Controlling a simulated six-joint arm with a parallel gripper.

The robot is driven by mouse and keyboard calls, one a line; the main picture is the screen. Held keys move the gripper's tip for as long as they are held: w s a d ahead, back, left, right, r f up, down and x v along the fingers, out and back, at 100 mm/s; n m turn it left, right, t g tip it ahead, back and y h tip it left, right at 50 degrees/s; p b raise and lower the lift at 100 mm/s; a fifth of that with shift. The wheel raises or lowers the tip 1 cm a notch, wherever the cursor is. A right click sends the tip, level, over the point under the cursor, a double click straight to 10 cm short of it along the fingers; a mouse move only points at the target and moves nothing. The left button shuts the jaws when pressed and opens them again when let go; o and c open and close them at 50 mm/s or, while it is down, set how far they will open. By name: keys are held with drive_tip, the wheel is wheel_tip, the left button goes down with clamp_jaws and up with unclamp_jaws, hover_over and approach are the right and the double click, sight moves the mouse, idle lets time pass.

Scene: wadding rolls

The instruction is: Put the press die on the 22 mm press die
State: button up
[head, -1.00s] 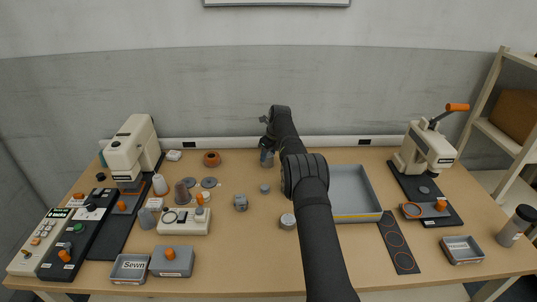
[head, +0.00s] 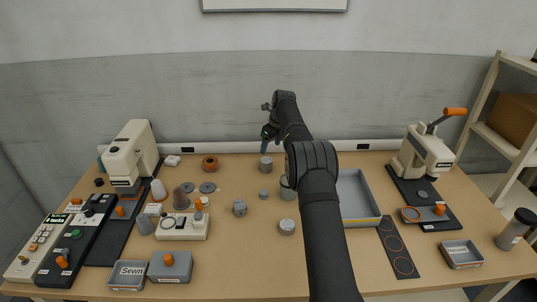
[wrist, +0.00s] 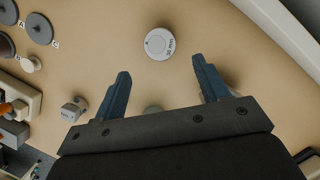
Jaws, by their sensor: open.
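A grey cylindrical die (head: 266,165) stands upright near the back of the table, just below my gripper (head: 265,150). In the wrist view its pale round top (wrist: 160,43) carries a size label in mm, too small to read surely. I cannot tell whether it is one piece or two stacked. My gripper (wrist: 162,85) is open and empty, its blue fingers wide apart. The labelled top lies ahead of the fingertips. A small grey round piece (head: 263,194) shows partly behind the gripper body in the wrist view (wrist: 152,109).
A grey block (head: 240,208) and a pale-topped cylinder (head: 287,226) stand nearer the front. Another cylinder (head: 287,190) is partly behind my arm. A grey tray (head: 374,218) lies right of the arm, and a hand press (head: 425,155) stands further right. Discs (head: 207,187) lie left.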

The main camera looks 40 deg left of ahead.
sight(267, 160)
drive_tip(key=v, duration=0.3)
drive_tip(key=shift+d+r, duration=0.1)
drive_tip(key=shift+r, duration=0.2)
drive_tip(key=x, duration=1.2)
drive_tip(key=shift+r, duration=1.45)
